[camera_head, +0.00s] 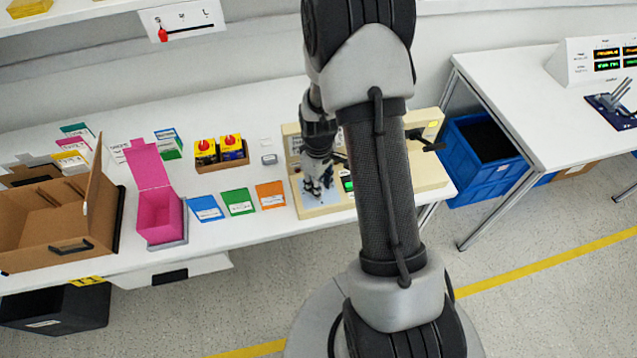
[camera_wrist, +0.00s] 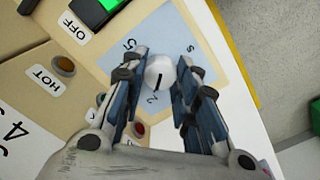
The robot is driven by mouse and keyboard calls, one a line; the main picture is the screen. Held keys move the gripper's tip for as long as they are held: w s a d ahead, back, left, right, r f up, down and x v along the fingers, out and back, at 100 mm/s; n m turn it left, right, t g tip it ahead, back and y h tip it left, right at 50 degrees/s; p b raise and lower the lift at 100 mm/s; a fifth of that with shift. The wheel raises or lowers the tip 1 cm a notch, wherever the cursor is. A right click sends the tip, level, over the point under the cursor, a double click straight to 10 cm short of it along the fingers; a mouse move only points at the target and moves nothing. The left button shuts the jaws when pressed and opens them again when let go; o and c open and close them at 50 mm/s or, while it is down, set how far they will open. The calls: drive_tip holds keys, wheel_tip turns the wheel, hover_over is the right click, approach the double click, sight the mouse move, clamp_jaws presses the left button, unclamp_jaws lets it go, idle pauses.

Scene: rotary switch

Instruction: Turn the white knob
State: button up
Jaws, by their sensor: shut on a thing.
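The white knob (camera_wrist: 160,73) is round with a black pointer line and sits on a light blue dial plate (camera_wrist: 174,28) with printed numbers, seen in the wrist view. My gripper (camera_wrist: 159,84) has one finger on each side of the knob and is shut on it. In the head view my gripper (camera_head: 318,180) is over the blue plate at the left part of the beige panel (camera_head: 310,208). The knob itself is hidden there by the fingers.
Coloured cards, a pink box (camera_head: 160,215) and a brown carton (camera_head: 50,225) stand left. A blue crate (camera_head: 480,165) is right.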

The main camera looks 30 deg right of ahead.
idle(0.3)
drive_tip(key=o, duration=1.1)
wheel_tip(320, 180, up, 12)
idle(0.3)
